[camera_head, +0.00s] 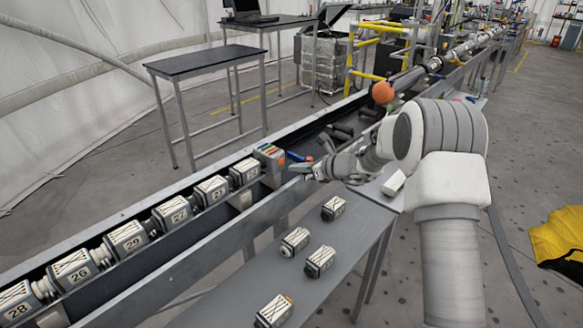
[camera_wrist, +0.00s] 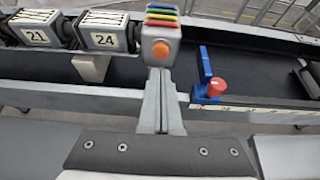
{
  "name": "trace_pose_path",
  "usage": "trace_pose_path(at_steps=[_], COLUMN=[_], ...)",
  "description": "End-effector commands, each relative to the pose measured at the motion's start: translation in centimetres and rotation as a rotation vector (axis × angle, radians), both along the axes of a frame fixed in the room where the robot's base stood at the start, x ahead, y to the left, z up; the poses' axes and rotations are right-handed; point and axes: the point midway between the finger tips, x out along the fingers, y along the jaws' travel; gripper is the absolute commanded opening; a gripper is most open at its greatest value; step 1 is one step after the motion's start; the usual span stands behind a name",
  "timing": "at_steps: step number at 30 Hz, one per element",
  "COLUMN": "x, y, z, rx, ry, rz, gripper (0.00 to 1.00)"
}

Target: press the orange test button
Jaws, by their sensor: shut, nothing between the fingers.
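The orange test button (camera_wrist: 160,48) is a round knob on the front face of a grey box (camera_wrist: 152,32) with coloured stripes on top. The same box (camera_head: 268,158) stands at the end of the row of numbered modules in the head view; the button cannot be made out clearly there. My gripper (camera_wrist: 160,72) is shut and empty, with its fingertips just below the button in the wrist view. Whether the tips touch the box cannot be told. In the head view my gripper (camera_head: 292,168) is close to the box's right side.
A blue bracket (camera_wrist: 206,78) with a red knob (camera_wrist: 216,86) stands right of the fingers. Numbered modules (camera_head: 175,211) line the rail. Several loose modules (camera_head: 320,261) lie on the grey bench (camera_head: 228,307). An orange ball (camera_head: 382,92) shows beside my arm.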

Motion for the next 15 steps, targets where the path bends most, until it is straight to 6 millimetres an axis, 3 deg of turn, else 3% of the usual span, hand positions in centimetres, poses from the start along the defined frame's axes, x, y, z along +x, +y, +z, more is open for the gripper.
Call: trace_pose_path(at_steps=[1, 6, 15], x=[-0.7, -3.0, -5.2], y=[-1.3, -4.2, -7.0], z=[1.0, 2.6, 4.2], rx=[-0.001, -0.003, -0.003], ry=[-0.003, -0.002, -0.001], rz=[-0.005, -0.005, -0.002], gripper=[0.0, 0.0, 0.0])
